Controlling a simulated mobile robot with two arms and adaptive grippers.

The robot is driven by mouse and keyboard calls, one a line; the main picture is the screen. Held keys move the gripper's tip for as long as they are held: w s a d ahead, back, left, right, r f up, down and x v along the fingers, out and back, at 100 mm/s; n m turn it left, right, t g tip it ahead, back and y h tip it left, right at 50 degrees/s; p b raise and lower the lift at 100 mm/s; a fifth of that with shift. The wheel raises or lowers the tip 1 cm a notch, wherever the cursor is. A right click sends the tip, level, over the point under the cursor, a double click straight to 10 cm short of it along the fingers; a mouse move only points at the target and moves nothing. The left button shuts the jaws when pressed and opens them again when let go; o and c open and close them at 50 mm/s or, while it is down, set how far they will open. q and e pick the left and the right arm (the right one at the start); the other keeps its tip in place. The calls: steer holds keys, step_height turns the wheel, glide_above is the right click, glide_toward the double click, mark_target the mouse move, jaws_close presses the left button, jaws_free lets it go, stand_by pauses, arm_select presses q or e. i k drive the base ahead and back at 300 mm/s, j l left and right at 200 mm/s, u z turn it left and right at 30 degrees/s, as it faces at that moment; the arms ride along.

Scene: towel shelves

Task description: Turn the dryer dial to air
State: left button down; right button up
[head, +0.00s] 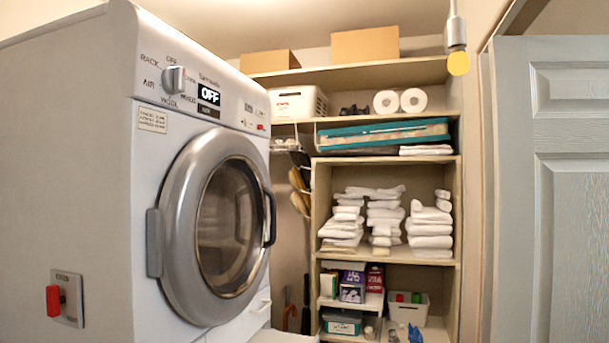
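The dryer (60,150) is a large white machine filling the left of the head view. Its round grey door (178,240) is closed. I cannot tell for sure which label the dial's pointer faces. Neither of my grippers is in view.
Wooden shelves (350,75) hold folded white towels (430,229), paper rolls (413,100), boxes and a white basket (297,102). A red switch (53,300) sits on the dryer's side. A grey-blue door (550,200) stands at the right. A lamp (457,63) hangs near the top.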

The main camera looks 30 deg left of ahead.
mark_target(173, 79)
steer(key=u, duration=1.6)
